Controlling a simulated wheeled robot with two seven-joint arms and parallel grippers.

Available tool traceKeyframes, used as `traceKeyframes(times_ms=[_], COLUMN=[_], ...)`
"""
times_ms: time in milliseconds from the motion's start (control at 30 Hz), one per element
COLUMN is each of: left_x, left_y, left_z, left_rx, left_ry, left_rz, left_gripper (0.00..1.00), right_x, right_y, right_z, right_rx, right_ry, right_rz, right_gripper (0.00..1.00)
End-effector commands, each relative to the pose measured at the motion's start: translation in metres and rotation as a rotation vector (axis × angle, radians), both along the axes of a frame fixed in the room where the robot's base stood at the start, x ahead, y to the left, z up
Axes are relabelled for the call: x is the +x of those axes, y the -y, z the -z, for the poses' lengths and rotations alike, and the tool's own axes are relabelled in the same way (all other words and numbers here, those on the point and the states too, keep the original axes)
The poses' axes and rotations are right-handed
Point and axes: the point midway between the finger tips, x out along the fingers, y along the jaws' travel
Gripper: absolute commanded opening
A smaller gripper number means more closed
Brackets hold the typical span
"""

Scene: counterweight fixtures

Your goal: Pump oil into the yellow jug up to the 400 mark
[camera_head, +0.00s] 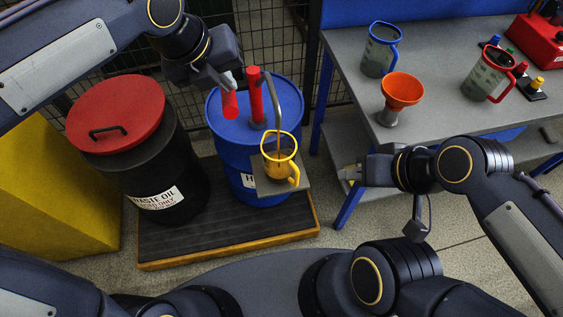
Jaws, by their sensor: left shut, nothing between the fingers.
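The yellow jug (291,167) stands upright on a small grey shelf (301,184) at the front of the blue drum (228,153). The curved grey spout (276,100) of the drum's pump comes down over the jug's mouth. Brownish oil shows inside; its level against the marks is too small to read. The red pump body (255,95) rises from the drum lid, with a red grip (230,104) to its left. My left gripper (227,82) is shut and empty at the top of this grip; contact is unclear. My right gripper (346,177) is right of the jug, apart from it; its opening is unclear.
A black waste oil drum (165,180) with a red lid (115,115) stands left. On the grey bench (440,115) are a blue jug (379,55), a red jug (484,80), an orange funnel (402,90) and small bottles. A wood-edged platform (235,251) lies under the drums.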

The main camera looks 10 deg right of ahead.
Motion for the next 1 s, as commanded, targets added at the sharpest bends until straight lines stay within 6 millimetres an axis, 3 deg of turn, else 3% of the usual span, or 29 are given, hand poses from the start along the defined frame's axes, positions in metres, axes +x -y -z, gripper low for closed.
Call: traceKeyframes(times_ms=[933,967,1000], left_x=[0.0,0.0,0.0], left_y=[0.0,0.0,0.0], left_z=[0.13,0.134,0.125], left_rx=[0.002,0.002,0.001], left_ry=[-0.001,-0.001,0.001], left_rz=[0.0,0.0,0.0], left_gripper=[0.0,0.0,0.0], right_x=[0.0,0.0,0.0], right_y=[0.0,0.0,0.0], right_z=[0.096,0.1,0.092], right_rx=[0.0,0.0,0.0], right_ry=[0.0,0.0,0.0], right_rz=[0.0,0.0,0.0], right_gripper=[0.34,0.34,0.34])
